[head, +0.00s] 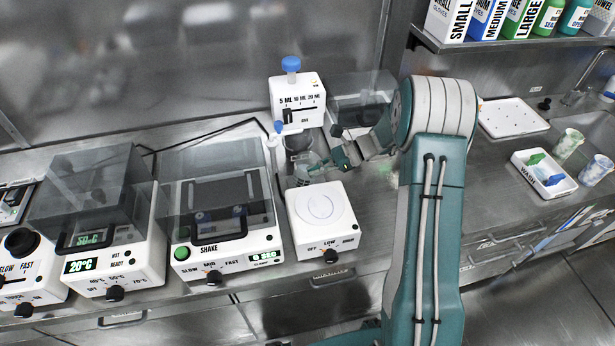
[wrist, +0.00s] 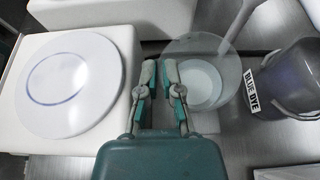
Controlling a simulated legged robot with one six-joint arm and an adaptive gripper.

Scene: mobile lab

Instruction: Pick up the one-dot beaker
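My gripper (head: 316,167) reaches in from the right at the beaker. In the wrist view my gripper (wrist: 160,68) has its two fingers a small gap apart. The right finger overlaps the beaker's left rim, and the left finger is outside it. I cannot tell whether they touch the glass.
A bucket marked BLUE DYE (wrist: 290,80) stands right of the beaker in the wrist view. The white stirrer-like machine (head: 322,215) is close by. A dispenser (head: 298,100), a shaker (head: 222,215) and a wash tray (head: 543,174) share the bench.

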